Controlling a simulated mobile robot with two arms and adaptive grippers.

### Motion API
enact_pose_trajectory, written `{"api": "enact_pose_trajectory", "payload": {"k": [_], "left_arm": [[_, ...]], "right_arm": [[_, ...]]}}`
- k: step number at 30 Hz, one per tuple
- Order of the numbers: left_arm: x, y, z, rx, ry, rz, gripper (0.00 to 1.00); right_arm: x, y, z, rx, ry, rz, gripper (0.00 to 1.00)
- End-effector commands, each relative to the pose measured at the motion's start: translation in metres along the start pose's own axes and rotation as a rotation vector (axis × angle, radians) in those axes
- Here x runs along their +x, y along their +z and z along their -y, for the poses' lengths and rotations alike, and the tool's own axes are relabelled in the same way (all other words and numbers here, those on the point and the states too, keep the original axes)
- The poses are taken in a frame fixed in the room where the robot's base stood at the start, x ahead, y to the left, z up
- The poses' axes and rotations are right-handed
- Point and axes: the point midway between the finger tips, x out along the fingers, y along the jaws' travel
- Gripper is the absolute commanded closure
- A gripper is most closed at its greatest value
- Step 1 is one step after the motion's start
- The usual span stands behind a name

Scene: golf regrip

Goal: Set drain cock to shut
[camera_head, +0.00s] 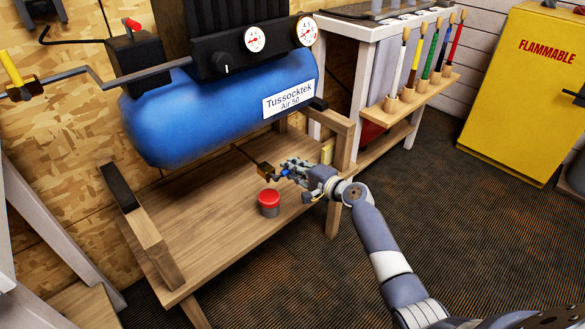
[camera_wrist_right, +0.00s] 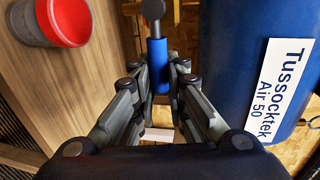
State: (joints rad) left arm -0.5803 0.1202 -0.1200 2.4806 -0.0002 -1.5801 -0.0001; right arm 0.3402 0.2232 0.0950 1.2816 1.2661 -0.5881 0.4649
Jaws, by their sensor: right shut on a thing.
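The drain cock (camera_head: 265,169) is a small brass valve on a thin pipe below the blue tank (camera_head: 190,115) of the air compressor. My right gripper (camera_head: 287,171) is at its right side, shut on the cock's blue handle (camera_wrist_right: 159,66). In the right wrist view the handle stands between the two fingers (camera_wrist_right: 161,88), with a grey round end beyond it. The fingers hide part of the handle in the head view, so its exact angle is hard to tell. My left gripper is out of view.
A grey can with a red top (camera_head: 269,202) stands on the wooden bench (camera_head: 215,230) just below my right gripper. A bench post (camera_head: 340,140) stands close behind the wrist. A yellow-handled valve (camera_head: 14,77) is at far left. A yellow cabinet (camera_head: 525,95) stands at right beyond open floor.

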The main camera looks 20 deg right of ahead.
Motion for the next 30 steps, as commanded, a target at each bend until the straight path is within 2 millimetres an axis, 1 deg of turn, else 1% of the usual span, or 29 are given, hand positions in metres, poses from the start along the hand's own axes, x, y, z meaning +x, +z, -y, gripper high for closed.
{"api": "enact_pose_trajectory", "payload": {"k": [1,3,13,17,20,23,30], "left_arm": [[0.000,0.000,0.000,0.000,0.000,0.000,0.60],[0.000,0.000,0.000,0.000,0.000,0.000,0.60],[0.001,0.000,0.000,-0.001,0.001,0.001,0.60],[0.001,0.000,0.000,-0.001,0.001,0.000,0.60],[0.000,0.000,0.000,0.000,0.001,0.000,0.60],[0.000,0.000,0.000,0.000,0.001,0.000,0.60],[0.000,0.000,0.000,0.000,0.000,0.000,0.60]], "right_arm": [[-0.001,-0.001,-0.004,0.004,0.006,-0.001,0.81],[-0.001,-0.001,-0.004,0.004,0.006,-0.001,0.67],[-0.001,0.000,-0.002,0.001,0.002,-0.001,0.67],[-0.007,-0.001,-0.002,0.000,0.002,-0.001,0.67],[-0.020,0.000,-0.002,-0.001,0.003,-0.001,0.67],[-0.038,-0.001,-0.003,-0.002,0.004,-0.003,0.67],[-0.086,-0.001,-0.004,0.000,0.006,-0.002,0.67]]}}
